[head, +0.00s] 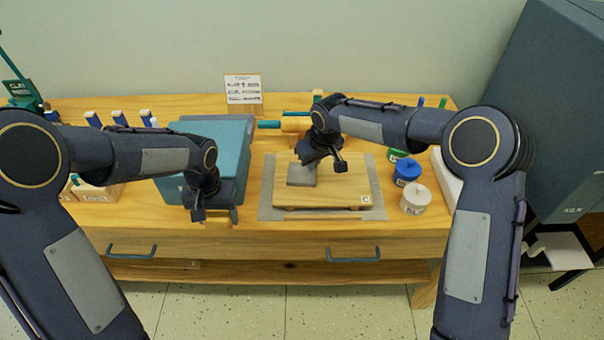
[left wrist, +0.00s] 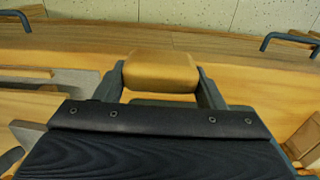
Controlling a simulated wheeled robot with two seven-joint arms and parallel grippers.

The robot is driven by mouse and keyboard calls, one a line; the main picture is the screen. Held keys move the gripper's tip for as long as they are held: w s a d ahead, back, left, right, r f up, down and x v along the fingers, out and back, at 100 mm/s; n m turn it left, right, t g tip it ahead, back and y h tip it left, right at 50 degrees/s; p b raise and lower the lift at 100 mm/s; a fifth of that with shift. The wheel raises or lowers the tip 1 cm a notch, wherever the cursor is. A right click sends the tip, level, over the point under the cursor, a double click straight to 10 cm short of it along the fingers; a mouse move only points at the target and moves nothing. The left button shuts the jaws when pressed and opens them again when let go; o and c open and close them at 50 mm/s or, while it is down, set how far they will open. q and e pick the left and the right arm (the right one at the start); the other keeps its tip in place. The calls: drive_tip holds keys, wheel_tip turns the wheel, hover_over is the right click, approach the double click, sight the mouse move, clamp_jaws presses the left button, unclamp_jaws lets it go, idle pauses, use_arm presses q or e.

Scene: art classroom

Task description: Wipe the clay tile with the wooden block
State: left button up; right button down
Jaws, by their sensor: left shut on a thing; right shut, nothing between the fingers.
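The clay tile (head: 302,174) is a small grey slab on the left part of a wooden board (head: 335,198). My left gripper (head: 198,213) is at the table's front, left of the board and in front of the blue-teal box. It is shut on the wooden block, a tan rounded piece (left wrist: 160,70) between its fingers in the left wrist view. In the head view the block is mostly hidden by the gripper. My right gripper (head: 340,164) is shut and empty over the board, just right of the tile; whether it touches anything I cannot tell.
The board lies on a grey mat (head: 265,200). A blue-teal box (head: 230,150) stands left of it. Green, blue (head: 406,172) and white (head: 415,199) jars stand at the right. Blue-capped bottles and a wooden holder (head: 97,190) are at the left. A sign (head: 243,90) stands behind.

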use_arm(q)
drive_tip(key=shift+f+b, duration=0.4)
use_arm(e)
drive_tip(key=shift+f, duration=0.5)
use_arm(q)
drive_tip(key=shift+r, duration=0.1)
use_arm(e)
drive_tip(key=shift+r, duration=0.1)
use_arm(q)
drive_tip(key=shift+r+p, duration=2)
drive_tip(key=shift+p, duration=0.1)
use_arm(e)
drive_tip(key=shift+r, duration=2.95)
use_arm(q)
drive_tip(key=shift+f+b, duration=0.3)
use_arm(e)
wheel_tip(320, 180, up, 12)
drive_tip(key=f, duration=0.1)
hover_over(313, 173)
drive_tip(key=s+d, duration=0.2)
drive_tip(key=s, duration=0.1)
use_arm(q)
drive_tip(key=shift+s, duration=0.15)
use_arm(e)
drive_tip(key=shift+s+a+r, duration=0.1)
drive_tip(key=shift+r, duration=0.05)
